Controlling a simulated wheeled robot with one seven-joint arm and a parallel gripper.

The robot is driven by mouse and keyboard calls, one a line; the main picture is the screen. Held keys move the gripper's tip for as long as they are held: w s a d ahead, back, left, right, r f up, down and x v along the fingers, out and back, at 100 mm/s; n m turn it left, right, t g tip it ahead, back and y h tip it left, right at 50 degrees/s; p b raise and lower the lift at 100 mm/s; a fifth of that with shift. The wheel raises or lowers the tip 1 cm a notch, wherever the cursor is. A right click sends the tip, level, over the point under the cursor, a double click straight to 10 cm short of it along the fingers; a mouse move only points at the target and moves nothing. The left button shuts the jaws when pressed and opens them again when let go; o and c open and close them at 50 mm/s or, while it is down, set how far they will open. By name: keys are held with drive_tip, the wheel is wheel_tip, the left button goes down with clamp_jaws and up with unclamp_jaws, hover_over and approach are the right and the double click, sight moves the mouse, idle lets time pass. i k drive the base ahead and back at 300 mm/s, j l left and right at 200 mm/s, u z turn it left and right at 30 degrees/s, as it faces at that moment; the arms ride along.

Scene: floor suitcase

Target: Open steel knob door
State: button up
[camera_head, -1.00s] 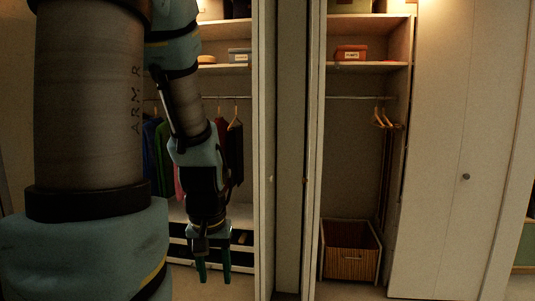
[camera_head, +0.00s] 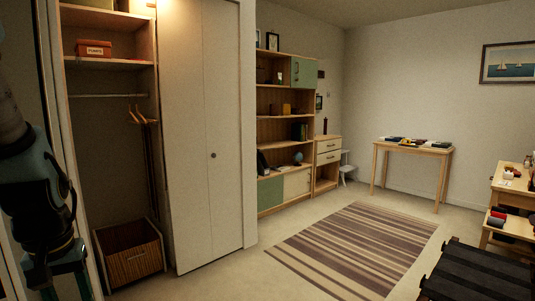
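The steel knob (camera_head: 213,155) is a small dark round knob at mid-height on a pale folding closet door (camera_head: 185,130). The door's two panels stand nearly flat, at the right side of the closet opening. My gripper (camera_head: 60,284) is at the lower left edge of the view, pointing down, with its teal fingers apart and nothing seen between them. It is well to the left of the knob and does not touch the door. The fingertips are partly cut off by the frame's bottom edge.
Right of the door stand a shelf unit (camera_head: 285,115), a striped rug (camera_head: 355,245) and a small table (camera_head: 415,147). A dark slatted bench (camera_head: 480,275) is at lower right.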

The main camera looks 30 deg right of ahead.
sight(220, 22)
drive_tip(key=z, duration=0.85)
drive_tip(key=u, duration=0.4)
drive_tip(key=i+l+u, duration=0.75)
drive_tip(key=i+l, duration=0.4)
drive_tip(key=i+l+u, duration=0.1)
drive_tip(key=i+l, duration=0.65)
drive_tip(key=l, duration=0.25)
drive_tip(key=i+l+u, duration=0.1)
drive_tip(key=i+l, duration=0.65)
drive_tip(key=l, duration=0.2)
drive_tip(key=u, duration=0.05)
